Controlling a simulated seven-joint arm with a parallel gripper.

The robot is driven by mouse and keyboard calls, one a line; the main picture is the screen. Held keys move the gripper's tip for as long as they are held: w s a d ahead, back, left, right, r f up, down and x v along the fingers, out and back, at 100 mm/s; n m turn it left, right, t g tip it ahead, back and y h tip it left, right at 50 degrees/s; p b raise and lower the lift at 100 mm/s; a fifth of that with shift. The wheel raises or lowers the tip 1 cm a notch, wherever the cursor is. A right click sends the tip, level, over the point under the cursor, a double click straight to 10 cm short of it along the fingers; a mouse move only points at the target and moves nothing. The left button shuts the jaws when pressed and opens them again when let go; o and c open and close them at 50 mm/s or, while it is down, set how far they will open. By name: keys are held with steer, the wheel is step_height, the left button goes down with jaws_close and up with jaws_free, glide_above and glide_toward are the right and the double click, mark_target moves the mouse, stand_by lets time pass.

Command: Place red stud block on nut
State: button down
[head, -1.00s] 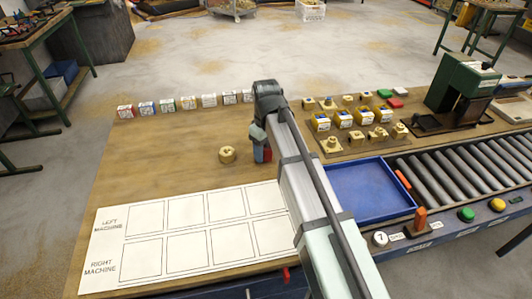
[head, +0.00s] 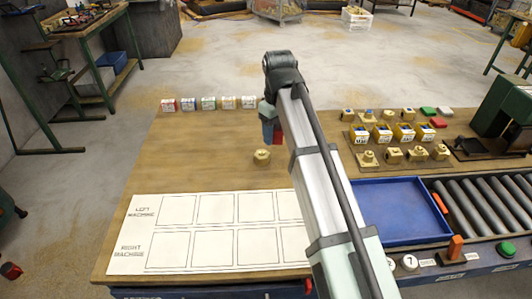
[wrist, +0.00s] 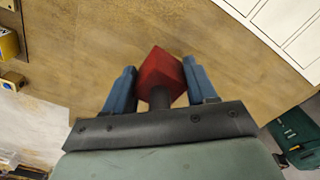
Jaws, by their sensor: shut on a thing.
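The red stud block (wrist: 160,72) is between the two blue fingers of my gripper (wrist: 158,90) in the wrist view, with a dark stem on its near side. In the head view, my gripper (head: 272,133) holds the block (head: 278,137) above the wooden table, mostly hidden by a finger. The brass nut (head: 262,157) lies on the table, a little nearer the camera and slightly left of the gripper. The nut does not show in the wrist view.
A white sheet (head: 120,258) with outlined squares lies in front. A blue tray (head: 385,232) and rollers (head: 497,207) are at right. Brass pieces and yellow-blue boxes (head: 382,132) stand behind the tray. Small labelled boxes (head: 208,103) line the back edge. Table left of the nut is clear.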

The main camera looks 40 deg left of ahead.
step_height(320, 180, up, 2)
glide_above(262, 154)
steer(key=shift+n, duration=0.7)
steer(key=shift+f, duration=4.85)
steer(key=shift+f, duration=0.15)
steer(key=shift+c, duration=1.7)
jaws_free()
step_height(262, 154, up, 12)
